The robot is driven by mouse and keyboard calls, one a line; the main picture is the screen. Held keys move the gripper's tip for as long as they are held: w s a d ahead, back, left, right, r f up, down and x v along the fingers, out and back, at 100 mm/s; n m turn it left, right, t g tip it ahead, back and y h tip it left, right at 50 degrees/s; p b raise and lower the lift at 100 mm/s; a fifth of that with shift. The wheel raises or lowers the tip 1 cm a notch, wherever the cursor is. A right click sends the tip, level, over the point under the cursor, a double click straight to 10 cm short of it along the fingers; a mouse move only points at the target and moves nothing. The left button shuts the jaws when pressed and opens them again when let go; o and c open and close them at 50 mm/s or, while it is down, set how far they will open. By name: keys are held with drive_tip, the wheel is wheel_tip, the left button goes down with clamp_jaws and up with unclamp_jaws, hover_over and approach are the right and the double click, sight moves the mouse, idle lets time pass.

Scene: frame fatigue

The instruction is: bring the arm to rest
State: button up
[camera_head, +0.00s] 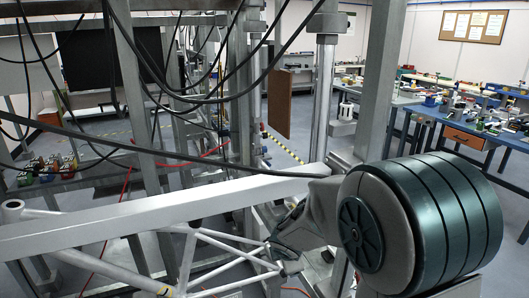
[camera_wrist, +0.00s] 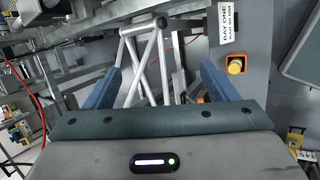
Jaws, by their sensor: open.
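My gripper (camera_wrist: 158,78) is open in the wrist view, with two blue fingers spread wide apart. Nothing is held between them. Pale metal tubes of a frame (camera_wrist: 133,62) lie beyond and between the fingers; I cannot tell how far off they are. In the head view my arm fills the lower right and reaches in toward the tubular frame (camera_head: 190,248) at the lower middle. The fingers are not clearly seen there.
A long grey beam (camera_head: 150,212) crosses the head view above the tubes. Steel posts and black cables crowd the left and middle. Blue workbenches (camera_head: 470,127) with small parts stand at the right. In the wrist view a yellow button (camera_wrist: 236,65) sits on a grey panel.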

drive_tip(key=s+d+r+m+g+h, duration=0.1)
drive_tip(key=s+d+r+m, duration=0.4)
drive_tip(key=s+m, duration=0.3)
drive_tip(key=s+d+r+m+g, duration=0.1)
drive_tip(key=s+d+r+m, duration=0.35)
drive_tip(key=s+m, duration=0.3)
drive_tip(key=s+m+g+y, duration=0.1)
drive_tip(key=s+m, duration=0.4)
drive_tip(key=s, duration=0.3)
drive_tip(key=shift+s+a+r+y, duration=0.15)
drive_tip(key=shift+a+r+y, duration=0.15)
drive_tip(key=shift+a+r, duration=0.15)
